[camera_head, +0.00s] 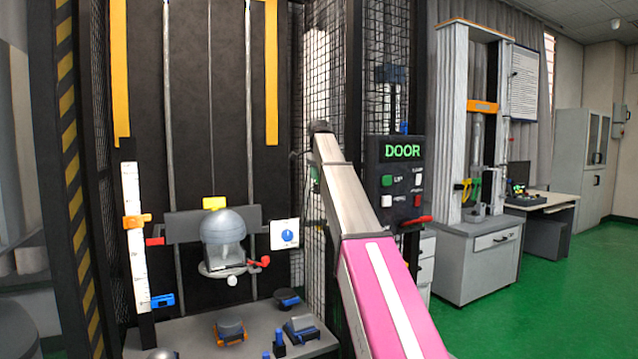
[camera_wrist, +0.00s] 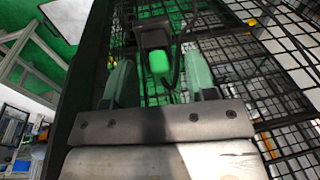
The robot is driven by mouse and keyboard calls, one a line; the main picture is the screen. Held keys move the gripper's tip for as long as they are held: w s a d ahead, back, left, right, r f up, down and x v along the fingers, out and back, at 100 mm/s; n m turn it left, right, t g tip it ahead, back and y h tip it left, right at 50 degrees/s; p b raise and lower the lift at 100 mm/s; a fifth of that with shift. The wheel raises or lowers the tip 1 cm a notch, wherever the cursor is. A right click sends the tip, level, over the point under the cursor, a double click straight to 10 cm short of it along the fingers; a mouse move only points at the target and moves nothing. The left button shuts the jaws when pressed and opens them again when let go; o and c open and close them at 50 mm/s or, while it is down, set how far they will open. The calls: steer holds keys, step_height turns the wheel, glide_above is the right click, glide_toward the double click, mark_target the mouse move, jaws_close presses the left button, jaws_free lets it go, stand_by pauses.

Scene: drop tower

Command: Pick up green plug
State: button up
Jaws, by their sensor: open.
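The green plug (camera_wrist: 159,62) shows in the wrist view as a bright green block at the lower face of a dark housing (camera_wrist: 153,36), with a dark cable curving down beside it. My gripper (camera_wrist: 158,74) is open, one pale green finger on each side of the plug with gaps between. The plug lines up with the space between the fingers; I cannot tell how deep it sits between them. In the head view a small green patch (camera_head: 315,181) shows on the mesh beside my arm, perhaps the plug. My fingers are not clear there.
Black wire mesh (camera_wrist: 255,75) lies behind and right of the plug. In the head view the DOOR control panel (camera_head: 402,178) stands close right of my arm. The drop tower's bench (camera_head: 190,335) holds several small items, below a grey dome (camera_head: 224,224). Green floor is open at right.

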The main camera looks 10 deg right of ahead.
steer(key=shift+f, duration=0.3)
steer(key=c, duration=0.9)
steer(key=shift+r, duration=0.15)
